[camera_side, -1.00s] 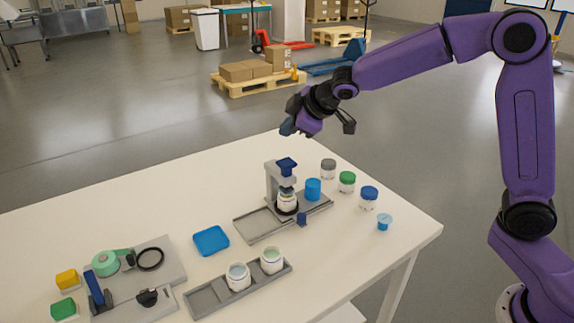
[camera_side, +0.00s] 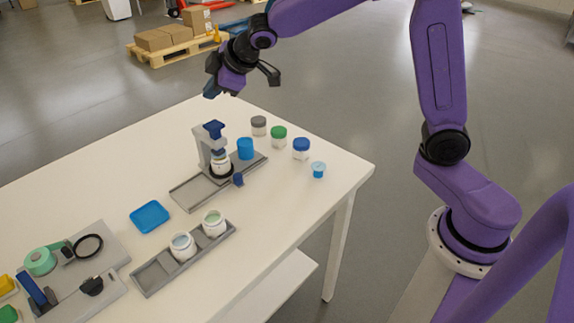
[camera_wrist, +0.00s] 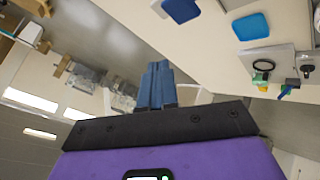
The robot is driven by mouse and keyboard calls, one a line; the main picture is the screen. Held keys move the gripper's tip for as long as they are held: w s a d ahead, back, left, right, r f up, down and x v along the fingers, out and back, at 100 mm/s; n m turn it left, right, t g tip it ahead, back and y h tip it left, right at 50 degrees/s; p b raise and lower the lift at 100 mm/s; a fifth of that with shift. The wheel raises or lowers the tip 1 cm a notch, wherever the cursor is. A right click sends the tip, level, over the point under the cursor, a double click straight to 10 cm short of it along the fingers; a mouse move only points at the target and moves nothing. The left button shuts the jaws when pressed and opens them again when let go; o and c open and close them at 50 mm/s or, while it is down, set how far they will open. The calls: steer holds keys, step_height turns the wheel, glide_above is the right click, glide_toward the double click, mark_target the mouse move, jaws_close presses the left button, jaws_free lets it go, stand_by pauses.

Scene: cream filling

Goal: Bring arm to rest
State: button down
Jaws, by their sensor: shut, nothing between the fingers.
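My gripper (camera_side: 211,89) hangs in the air above the far edge of the white table (camera_side: 110,165) in the side view. In the wrist view its blue fingers (camera_wrist: 156,86) are together with nothing between them. The filling station (camera_side: 212,150) stands on the table below, with a white jar (camera_side: 221,165) under its blue-topped head. A blue cup (camera_side: 245,148) stands beside that jar. My gripper touches none of these things.
A grey tray (camera_side: 154,279) holds two open jars (camera_side: 183,247). Jars with grey (camera_side: 258,123), green (camera_side: 279,133) and blue (camera_side: 301,144) lids stand at the right. A blue square dish (camera_side: 150,217) and a tool board (camera_side: 117,255) lie at left. The air around my gripper is clear.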

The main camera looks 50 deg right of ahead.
steer(key=s+d+f+g, duration=0.2)
steer(key=s, duration=1.1)
steer(key=s+d+f+n+g+h, duration=0.1)
steer(key=s+d+f+g, duration=0.1)
steer(key=s, duration=1.1)
steer(key=s+d+f+g, duration=0.3)
steer(key=s+d+g, duration=0.1)
steer(key=s, duration=1)
steer(key=shift+d, duration=0.2)
